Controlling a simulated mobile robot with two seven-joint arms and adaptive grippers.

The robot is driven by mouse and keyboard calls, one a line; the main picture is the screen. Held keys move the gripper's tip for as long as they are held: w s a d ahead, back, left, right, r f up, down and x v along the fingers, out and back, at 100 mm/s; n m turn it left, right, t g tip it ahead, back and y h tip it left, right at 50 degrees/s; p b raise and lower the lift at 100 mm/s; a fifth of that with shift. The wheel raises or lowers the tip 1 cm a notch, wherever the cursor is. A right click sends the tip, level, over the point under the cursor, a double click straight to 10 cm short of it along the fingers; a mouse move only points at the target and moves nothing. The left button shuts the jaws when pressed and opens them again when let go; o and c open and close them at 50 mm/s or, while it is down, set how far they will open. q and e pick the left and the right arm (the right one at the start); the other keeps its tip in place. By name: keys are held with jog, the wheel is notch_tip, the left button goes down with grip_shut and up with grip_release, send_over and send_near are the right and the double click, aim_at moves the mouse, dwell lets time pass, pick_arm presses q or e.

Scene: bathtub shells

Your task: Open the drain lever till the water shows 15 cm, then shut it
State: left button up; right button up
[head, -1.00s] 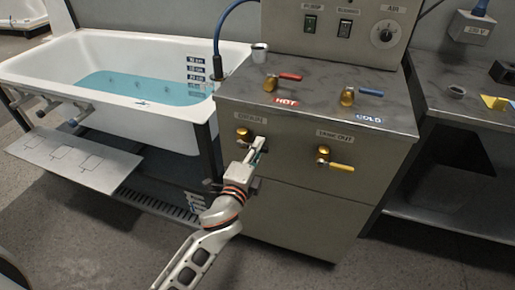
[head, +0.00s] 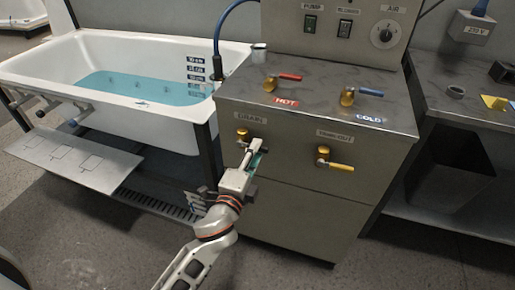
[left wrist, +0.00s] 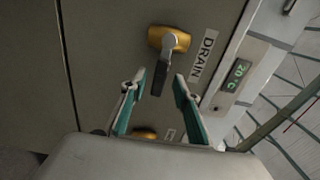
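The drain valve (head: 243,133) is a gold fitting under the DRAIN label on the front of the grey cabinet. In the left wrist view its dark lever (left wrist: 160,78) hangs from the gold body (left wrist: 170,38), slightly tilted, its end between my left fingertips. My left gripper (left wrist: 157,84) is open, with a visible gap on each side of the lever. In the head view the left gripper (head: 257,155) hides part of the lever. My right gripper is not in view.
A HOT lever (head: 290,77), a COLD lever (head: 369,92) and a yellow-handled valve (head: 340,166) are on the same cabinet (head: 300,200). A green display (left wrist: 238,76) appears beside the drain label in the left wrist view. A cup (head: 259,53) stands by the tub.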

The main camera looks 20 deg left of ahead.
pick_arm(q)
jog(key=s, duration=0.9)
jog(key=shift+s+a, duration=0.15)
jog(key=shift+s, duration=0.1)
jog(key=s+a+f+n+g+h+p, duration=0.1)
jog(key=s+f+n+g+p, duration=0.2)
jog(key=s, duration=0.7)
jog(key=s+a+f+n+g+h+p, duration=0.1)
jog(key=s+f+n+g+p, duration=0.3)
jog(key=s+f+n+p, duration=0.3)
jog(key=s+f+n, duration=0.4)
jog(key=f, duration=0.1)
jog(key=shift+s+f+g, duration=0.25)
jog(key=shift+f+g, duration=0.05)
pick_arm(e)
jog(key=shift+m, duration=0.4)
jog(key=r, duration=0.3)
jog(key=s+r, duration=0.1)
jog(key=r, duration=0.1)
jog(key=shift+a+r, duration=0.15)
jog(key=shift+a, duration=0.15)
pick_arm(q)
jog(key=shift+a, duration=0.1)
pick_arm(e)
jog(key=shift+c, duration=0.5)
